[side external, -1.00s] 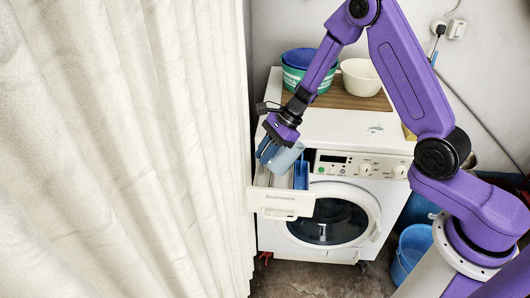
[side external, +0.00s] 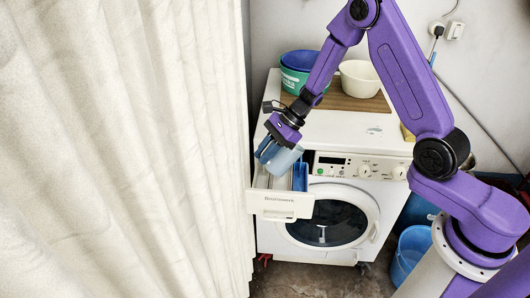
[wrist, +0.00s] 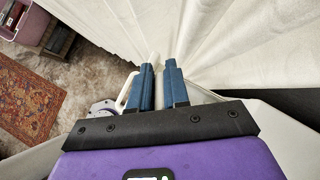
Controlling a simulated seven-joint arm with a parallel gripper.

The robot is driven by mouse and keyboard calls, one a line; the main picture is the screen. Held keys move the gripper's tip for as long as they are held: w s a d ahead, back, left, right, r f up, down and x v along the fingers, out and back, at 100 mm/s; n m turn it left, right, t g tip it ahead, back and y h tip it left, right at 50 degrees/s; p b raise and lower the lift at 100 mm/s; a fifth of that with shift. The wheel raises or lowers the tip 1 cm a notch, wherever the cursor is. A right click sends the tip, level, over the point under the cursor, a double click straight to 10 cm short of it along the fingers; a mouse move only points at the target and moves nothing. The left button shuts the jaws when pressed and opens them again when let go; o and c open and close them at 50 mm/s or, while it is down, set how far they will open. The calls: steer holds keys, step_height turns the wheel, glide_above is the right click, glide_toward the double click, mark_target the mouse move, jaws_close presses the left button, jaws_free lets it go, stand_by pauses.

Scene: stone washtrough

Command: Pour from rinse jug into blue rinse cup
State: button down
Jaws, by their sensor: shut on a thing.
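The rinse jug (side external: 283,161), pale translucent blue-grey, is held in my gripper (side external: 266,152) in the side external view. It is tilted above the washing machine's open drawer. The gripper's blue fingers are shut on it at its left side. The blue rinse cup (side external: 300,178) shows as a narrow blue shape inside the drawer, just below and right of the jug. The jug hides part of it. No stream of liquid can be made out. In the wrist view my gripper (wrist: 161,66) shows its two blue fingers, with a white curved piece beside the left one.
The open drawer (side external: 282,205) juts from the white washing machine (side external: 385,195). A cream curtain (side external: 120,150) hangs close on the left. A cream bowl (side external: 360,80) and green and blue basins (side external: 297,70) stand on top behind. A blue bucket (side external: 408,255) is on the floor at right.

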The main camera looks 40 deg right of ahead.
steer(key=shift+d, duration=0.1)
steer(key=shift+d+r+y, duration=0.15)
steer(key=shift+r+y, duration=0.05)
steer(key=shift+y, duration=0.4)
steer(key=shift+s, duration=0.1)
stand_by(0.8)
steer(key=shift+d+r+t+y, duration=0.2)
steer(key=shift+d+t+y, duration=0.1)
steer(key=shift+y, duration=0.2)
stand_by(0.6)
steer(key=shift+d, duration=0.1)
stand_by(1.0)
steer(key=shift+s+d+r+y, duration=0.1)
steer(key=shift+d+y, duration=0.15)
steer(key=shift+y, duration=0.35)
steer(key=shift+d, duration=0.1)
stand_by(2.0)
